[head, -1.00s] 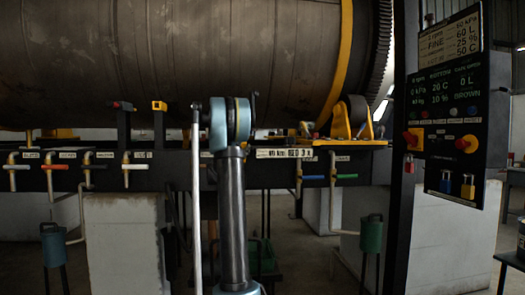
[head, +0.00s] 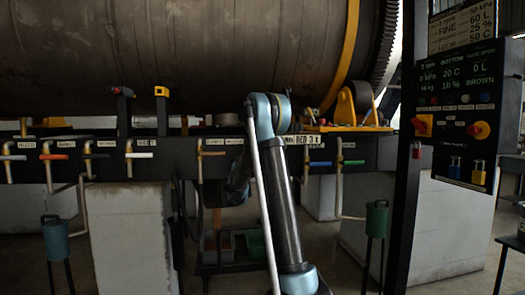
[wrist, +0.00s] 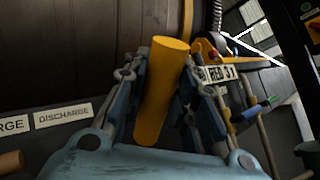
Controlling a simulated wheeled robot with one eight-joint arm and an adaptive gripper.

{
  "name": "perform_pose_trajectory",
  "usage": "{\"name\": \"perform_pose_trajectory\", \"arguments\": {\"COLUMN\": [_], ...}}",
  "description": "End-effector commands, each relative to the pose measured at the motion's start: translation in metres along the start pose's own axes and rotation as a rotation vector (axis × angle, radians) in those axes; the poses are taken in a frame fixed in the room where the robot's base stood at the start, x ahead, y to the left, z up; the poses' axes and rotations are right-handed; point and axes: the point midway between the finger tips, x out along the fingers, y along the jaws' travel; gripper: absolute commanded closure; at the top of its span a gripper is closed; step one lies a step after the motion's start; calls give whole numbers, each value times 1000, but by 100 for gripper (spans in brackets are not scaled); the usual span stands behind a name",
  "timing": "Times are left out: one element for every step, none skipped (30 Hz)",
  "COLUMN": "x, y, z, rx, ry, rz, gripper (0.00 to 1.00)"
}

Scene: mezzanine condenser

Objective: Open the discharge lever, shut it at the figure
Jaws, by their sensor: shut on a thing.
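In the wrist view, my gripper (wrist: 160,82) is closed around an orange-yellow cylindrical handle (wrist: 163,88), one finger on each side. A DISCHARGE label (wrist: 63,115) is on the dark beam to the left of it. In the head view, my arm hides the gripper and this handle. The control panel (head: 466,115) at the right has a lit display (head: 455,75); it appears to read 20 C, 10 %, 0 L and BROWN. The placard (head: 461,28) above it lists 60 L, 25 % and 50 C.
Several taps with coloured handles line the beam, including an orange-brown one (head: 212,153) left of my arm and a green one (head: 353,162) to its right. The big drum (head: 190,55) lies above.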

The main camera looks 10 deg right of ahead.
Motion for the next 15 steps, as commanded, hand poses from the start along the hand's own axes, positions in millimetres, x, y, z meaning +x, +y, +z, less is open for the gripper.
{"name": "perform_pose_trajectory", "arguments": {"x": [-4, -6, -7, -8, -9, -9, -10, -10, -10, -10, -10, -10, -10, -10, -10], "y": [4, 6, 6, 7, 7, 8, 8, 8, 8, 8, 8, 8, 8, 8, 9], "z": [-1, -1, -1, -1, -1, -1, -1, -1, -1, -1, -1, -1, -1, -1, -1], "rx": [7, 10, 12, 14, 15, 16, 17, 17, 17, 17, 17, 17, 17, 17, 17], "ry": [-2, -4, -6, -7, -7, -8, -9, -9, -9, -9, -8, -8, -8, -8, -8], "rz": [6, 7, 7, 8, 8, 9, 9, 9, 9, 9, 9, 9, 9, 9, 9], "gripper": [100, 100, 100, 100, 100, 100, 100, 100, 100, 100, 100, 100, 100, 100, 100]}}
